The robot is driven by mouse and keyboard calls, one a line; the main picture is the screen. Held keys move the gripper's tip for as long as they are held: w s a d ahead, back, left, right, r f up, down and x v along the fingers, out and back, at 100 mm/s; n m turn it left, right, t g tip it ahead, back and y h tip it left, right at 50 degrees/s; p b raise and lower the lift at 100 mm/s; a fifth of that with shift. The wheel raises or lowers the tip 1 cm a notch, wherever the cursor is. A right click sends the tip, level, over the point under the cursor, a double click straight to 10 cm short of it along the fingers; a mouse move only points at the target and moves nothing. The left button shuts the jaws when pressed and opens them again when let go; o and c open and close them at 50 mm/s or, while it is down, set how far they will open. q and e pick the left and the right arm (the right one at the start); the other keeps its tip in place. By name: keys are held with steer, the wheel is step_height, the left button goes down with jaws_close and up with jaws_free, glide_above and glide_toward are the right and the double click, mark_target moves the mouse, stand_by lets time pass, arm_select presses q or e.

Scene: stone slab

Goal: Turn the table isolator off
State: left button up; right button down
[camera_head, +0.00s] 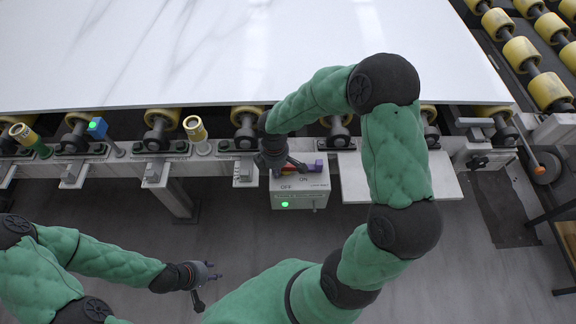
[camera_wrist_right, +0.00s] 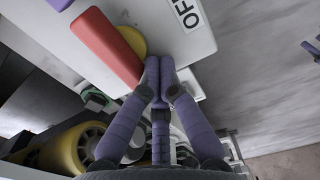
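The table isolator (camera_head: 300,198) is a pale box under the slab's front edge, marked ON and OFF, with a lit green lamp. Its red handle (camera_wrist_right: 105,45) lies across a yellow disc (camera_wrist_right: 132,42), with a purple piece at one end. In the head view the handle looks roughly level, partly hidden by my right gripper (camera_head: 288,163). In the wrist view the right gripper (camera_wrist_right: 158,66) has its purple fingertips together beside the handle, near the disc; whether they touch it is unclear. My left gripper (camera_head: 212,278) is open and empty, low over the floor.
A large white slab (camera_head: 220,50) rests on rollers above the box. A pale plate (camera_head: 400,180) is right of the box. The floor below is clear.

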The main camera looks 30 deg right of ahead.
steer(key=shift+w, duration=0.2)
steer(key=shift+w+d, duration=0.1)
steer(key=shift+w, duration=0.2)
steer(key=shift+w+d+p, duration=0.2)
steer(key=shift+w+p, duration=0.15)
steer(key=shift+w, duration=0.05)
steer(key=shift+w+d+p, duration=0.4)
steer(key=shift+w+d, duration=0.2)
steer(key=shift+d, duration=0.05)
stand_by(0.6)
step_height(320, 180, up, 8)
steer(key=p, duration=0.6)
steer(key=shift+p, duration=0.4)
stand_by(0.4)
